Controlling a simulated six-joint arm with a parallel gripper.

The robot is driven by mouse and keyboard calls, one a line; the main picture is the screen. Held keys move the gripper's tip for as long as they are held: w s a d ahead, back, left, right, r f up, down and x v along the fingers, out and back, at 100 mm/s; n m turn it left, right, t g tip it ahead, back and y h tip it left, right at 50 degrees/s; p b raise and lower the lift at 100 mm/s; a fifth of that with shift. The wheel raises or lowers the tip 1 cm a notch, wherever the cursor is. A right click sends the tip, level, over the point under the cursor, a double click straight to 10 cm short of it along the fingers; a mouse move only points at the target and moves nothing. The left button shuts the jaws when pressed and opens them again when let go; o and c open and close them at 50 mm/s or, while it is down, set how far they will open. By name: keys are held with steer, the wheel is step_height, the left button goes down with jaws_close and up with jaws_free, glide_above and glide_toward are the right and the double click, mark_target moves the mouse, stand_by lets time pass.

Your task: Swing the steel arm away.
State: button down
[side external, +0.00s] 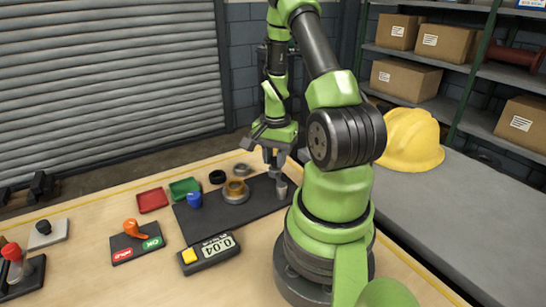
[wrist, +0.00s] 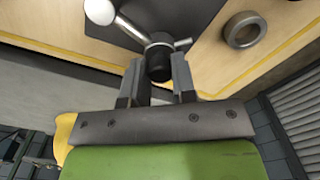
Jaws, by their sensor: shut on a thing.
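The steel arm (wrist: 128,29) shows in the wrist view as a bright rod with a ball at its left end, and a shorter bright piece sticks out to the right. A dark round knob (wrist: 159,62) sits between these, in front of them. My gripper (wrist: 158,75) has its fingers on both sides of this knob and is shut on it. In the side view my gripper (side external: 273,158) points down over the right end of the dark mat (side external: 255,208). A grey steel post (side external: 281,189) stands just below it. The steel arm itself is hard to make out there.
A brass-and-steel round casing (side external: 236,192), a blue knob (side external: 194,200), a black ring (side external: 217,177) and a steel ring (side external: 242,169) are left of my gripper.

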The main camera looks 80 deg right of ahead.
stand_by(0.3)
steer(key=c, duration=0.9)
jaws_free()
steer(key=shift+r, duration=0.15)
step_height(320, 180, up, 10)
steer(key=shift+f, duration=0.15)
steer(key=w+a+r+n+t+h, duration=0.1)
steer(key=w+a+r+n+t, duration=0.1)
steer(key=w+a+r+n, duration=0.25)
steer(key=w+a+r+n+t, duration=0.1)
steer(key=a+r+n, duration=0.2)
steer(key=a+r, duration=0.4)
steer(key=s+a+r+n+t+y, duration=0.1)
steer(key=a+n, duration=0.1)
steer(key=a, duration=0.2)
steer(key=s+a+r+n+t+y, duration=0.1)
steer(key=s+a+n, duration=0.1)
steer(key=a, duration=0.3)
steer(key=s+a+r+n+t+y, duration=0.1)
steer(key=s+a+n+t, duration=0.1)
steer(key=a+n, duration=0.2)
steer(key=shift+a+r, duration=0.35)
steer(key=shift+a, duration=0.1)
